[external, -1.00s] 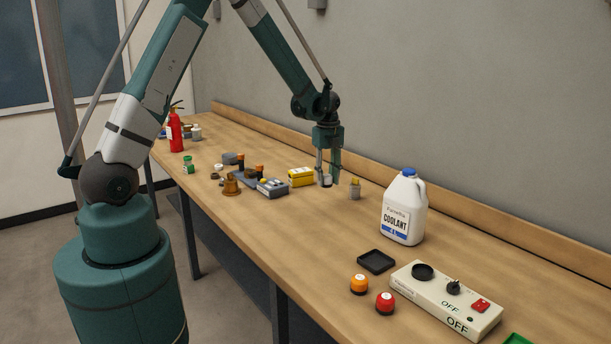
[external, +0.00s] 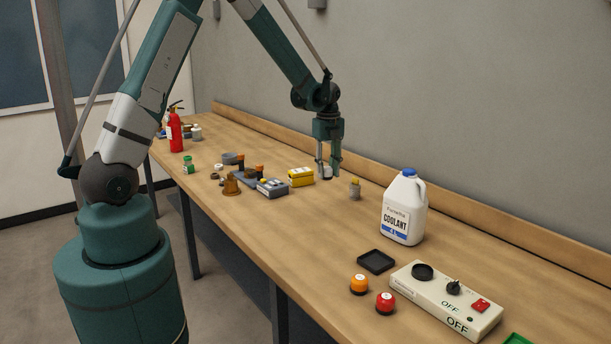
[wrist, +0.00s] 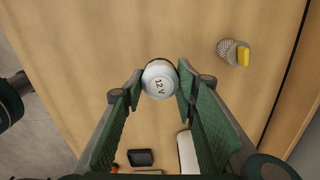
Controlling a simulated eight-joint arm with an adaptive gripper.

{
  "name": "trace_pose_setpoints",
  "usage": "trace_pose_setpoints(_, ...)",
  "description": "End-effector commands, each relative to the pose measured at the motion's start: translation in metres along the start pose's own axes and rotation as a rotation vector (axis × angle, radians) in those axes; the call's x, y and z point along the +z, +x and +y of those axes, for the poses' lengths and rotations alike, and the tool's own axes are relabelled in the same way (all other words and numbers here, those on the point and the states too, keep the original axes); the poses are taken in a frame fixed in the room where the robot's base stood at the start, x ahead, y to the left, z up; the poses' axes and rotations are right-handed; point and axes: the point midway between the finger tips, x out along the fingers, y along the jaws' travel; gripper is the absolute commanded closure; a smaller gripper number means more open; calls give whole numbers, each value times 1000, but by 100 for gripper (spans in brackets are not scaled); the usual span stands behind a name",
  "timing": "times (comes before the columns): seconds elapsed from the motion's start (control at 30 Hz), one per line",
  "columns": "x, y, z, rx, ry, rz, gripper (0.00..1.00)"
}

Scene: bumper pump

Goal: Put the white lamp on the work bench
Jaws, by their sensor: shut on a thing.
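The white lamp (wrist: 160,76), a round white cap marked "12 V", is between my fingertips in the wrist view. My gripper (wrist: 159,85) is shut on it, with one green finger pad on each side. In the external view my gripper (external: 328,171) points down over the work bench (external: 300,225), with the white lamp (external: 327,173) partly hidden between the fingers. The lamp looks upright. It appears close to or slightly above the bench top; the exact gap is hard to tell.
A small grey and yellow item (external: 354,188) stands right of my gripper, and a yellow box (external: 301,177) to its left. A coolant jug (external: 404,208), black tray (external: 376,262), orange lamp (external: 359,284), red lamp (external: 385,302) and switch panel (external: 446,300) are nearer. Mid-front bench is clear.

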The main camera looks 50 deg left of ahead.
Motion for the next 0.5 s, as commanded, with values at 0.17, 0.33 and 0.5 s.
trace_pose_setpoints(0.17, -3, -23, 0, 0, 4, 0, 83)
trace_pose_setpoints(0.33, -34, -20, -7, 0, 44, 0, 83)
trace_pose_setpoints(0.5, -72, -20, -13, 0, 92, 0, 83)
